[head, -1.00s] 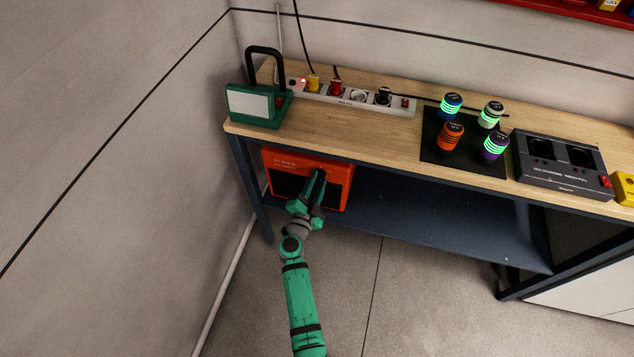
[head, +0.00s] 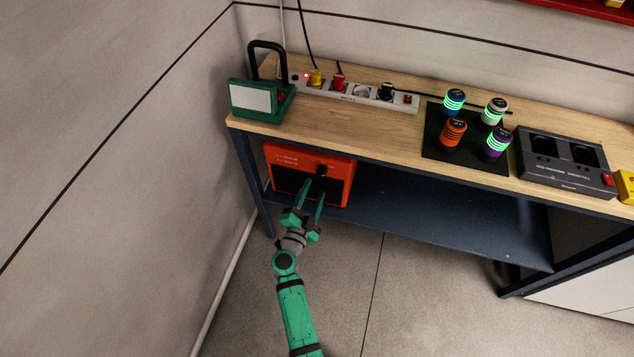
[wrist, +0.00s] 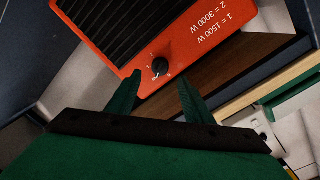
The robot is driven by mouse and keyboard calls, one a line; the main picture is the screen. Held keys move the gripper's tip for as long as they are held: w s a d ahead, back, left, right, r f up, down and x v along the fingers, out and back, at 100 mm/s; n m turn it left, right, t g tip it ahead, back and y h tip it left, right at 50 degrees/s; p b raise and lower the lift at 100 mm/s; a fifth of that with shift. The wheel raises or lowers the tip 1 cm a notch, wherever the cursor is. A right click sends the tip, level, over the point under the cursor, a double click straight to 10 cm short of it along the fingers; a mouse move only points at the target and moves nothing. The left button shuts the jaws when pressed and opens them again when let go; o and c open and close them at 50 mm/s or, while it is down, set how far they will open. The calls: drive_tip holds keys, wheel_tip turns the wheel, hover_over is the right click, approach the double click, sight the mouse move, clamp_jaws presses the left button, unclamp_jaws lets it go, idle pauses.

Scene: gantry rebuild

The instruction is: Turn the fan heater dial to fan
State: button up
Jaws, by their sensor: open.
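The orange fan heater (head: 340,168) stands on the dark shelf under the bench top, at its left end. Its black dial (head: 321,169) is on the front face. In the wrist view the dial (wrist: 160,66) is a round black knob with a light pointer line, and the heater (wrist: 215,38) carries white text about 1500 W and 3000 W. My gripper (head: 311,191) is in front of the heater. In the wrist view my gripper (wrist: 157,88) is open, its two green fingers apart. The dial shows beyond the gap between them, apart from the fingers.
The wooden bench top (head: 370,133) overhangs the heater. A green work lamp (head: 258,100) and a power strip (head: 350,91) stand on it. The dark shelf (head: 430,215) is clear right of the heater. A wall is close on the left.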

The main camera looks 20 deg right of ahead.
drive_tip(key=shift+v, duration=2.2)
drive_tip(key=s+a+r+n+y, duration=0.3)
drive_tip(key=s+a+r+n, duration=0.1)
drive_tip(key=s, duration=0.8)
drive_tip(key=s+a+r+n+t+y, duration=0.1)
drive_tip(key=s+a+r+n+y, duration=0.2)
drive_tip(key=s+n, duration=0.4)
drive_tip(key=s+a+r+n+y, duration=0.4)
drive_tip(key=s+a+r+n, duration=0.1)
drive_tip(key=s, duration=1.2)
drive_tip(key=shift+a+r+n, duration=0.3)
drive_tip(key=shift+a+n, duration=0.1)
drive_tip(key=shift+a, duration=0.1)
